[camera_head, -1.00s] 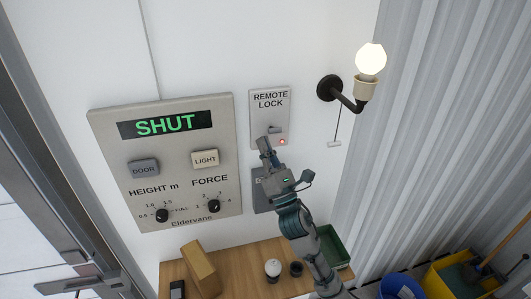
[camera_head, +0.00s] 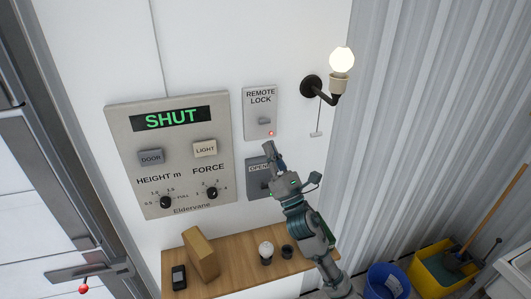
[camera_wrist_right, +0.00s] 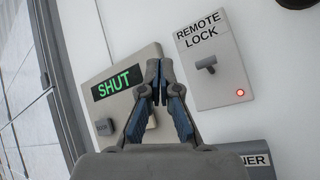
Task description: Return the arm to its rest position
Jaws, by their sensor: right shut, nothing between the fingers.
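My right arm reaches up from the lower right in the head view. Its gripper (camera_head: 268,148) is shut and empty, below the remote lock plate (camera_head: 260,112) and in front of the grey opener plate (camera_head: 257,180), which it partly hides. In the right wrist view the gripper's fingertips (camera_wrist_right: 159,72) meet, with the lock plate (camera_wrist_right: 216,70) to their right and clear of them. The lock's switch (camera_head: 264,121) shows, with a lit red lamp (camera_head: 271,133) by it. My left gripper is not in view.
The control panel (camera_head: 125,124) reads SHUT. A lit wall lamp (camera_head: 341,62) with a pull cord is at upper right. A wooden shelf (camera_head: 225,282) below holds a box (camera_head: 201,253), a phone-like device (camera_head: 178,278) and a white-topped jar (camera_head: 266,252). Blue (camera_head: 388,280) and yellow (camera_head: 445,268) buckets stand at lower right.

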